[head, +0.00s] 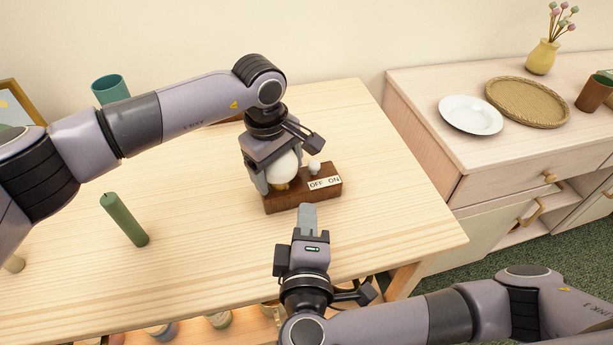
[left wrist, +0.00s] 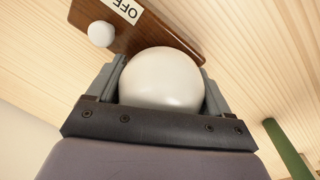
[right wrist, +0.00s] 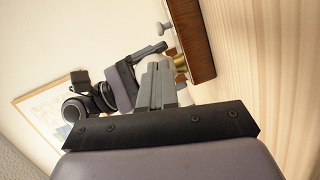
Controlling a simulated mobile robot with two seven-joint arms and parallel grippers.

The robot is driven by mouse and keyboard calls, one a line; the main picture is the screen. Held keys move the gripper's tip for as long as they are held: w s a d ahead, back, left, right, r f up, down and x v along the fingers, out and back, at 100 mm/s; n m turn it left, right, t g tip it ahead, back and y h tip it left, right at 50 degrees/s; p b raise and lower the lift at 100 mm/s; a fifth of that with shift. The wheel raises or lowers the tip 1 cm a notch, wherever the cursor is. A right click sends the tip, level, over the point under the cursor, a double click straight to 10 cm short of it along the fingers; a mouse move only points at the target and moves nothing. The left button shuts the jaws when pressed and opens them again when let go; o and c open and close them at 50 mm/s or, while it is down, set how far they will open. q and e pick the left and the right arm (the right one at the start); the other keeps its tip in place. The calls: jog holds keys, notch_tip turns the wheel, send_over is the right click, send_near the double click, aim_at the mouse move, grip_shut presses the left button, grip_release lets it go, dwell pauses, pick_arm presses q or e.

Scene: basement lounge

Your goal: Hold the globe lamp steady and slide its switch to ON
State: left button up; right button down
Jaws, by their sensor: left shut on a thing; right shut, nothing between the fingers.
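The globe lamp has a dark wooden base (head: 285,202), a brass collar (right wrist: 180,63) and a white globe (head: 285,167); the globe fills the middle of the left wrist view (left wrist: 162,80). My left gripper (head: 270,180) is shut on the globe, one finger on each side. The white switch knob (head: 314,167) stands on the base beside the OFF end of the OFF/ON label (head: 325,183); it also shows in the left wrist view (left wrist: 101,34). My right gripper (head: 307,207) is shut and empty, its fingertips close to the base's front edge. Contact there cannot be told.
The lamp stands on a light wooden table (head: 390,215). A green candle (head: 124,219) and a teal cup (head: 110,88) are to the left. A sideboard on the right holds a white plate (head: 470,115), a woven tray (head: 527,102) and a yellow vase (head: 542,57). The table right of the lamp is clear.

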aim_at(320, 186)
jog(key=shift+w, duration=0.1)
jog(key=w, duration=0.3)
jog(key=w+f, duration=0.1)
jog(key=w, duration=0.5)
jog(key=shift+w+d+f, duration=0.25)
jog(key=shift+w, duration=0.1)
jog(key=shift+d, duration=0.1)
jog(key=shift+w+d, duration=0.2)
jog(key=shift+d, duration=0.5)
jog(key=shift+w+d, duration=0.15)
jog(key=shift+d, duration=0.5)
jog(key=shift+a, duration=0.1)
jog(key=shift+s, duration=0.45)
jog(key=s, duration=0.3)
jog(key=s+r, duration=0.1)
jog(key=s, duration=0.5)
jog(key=shift+a+r, duration=0.25)
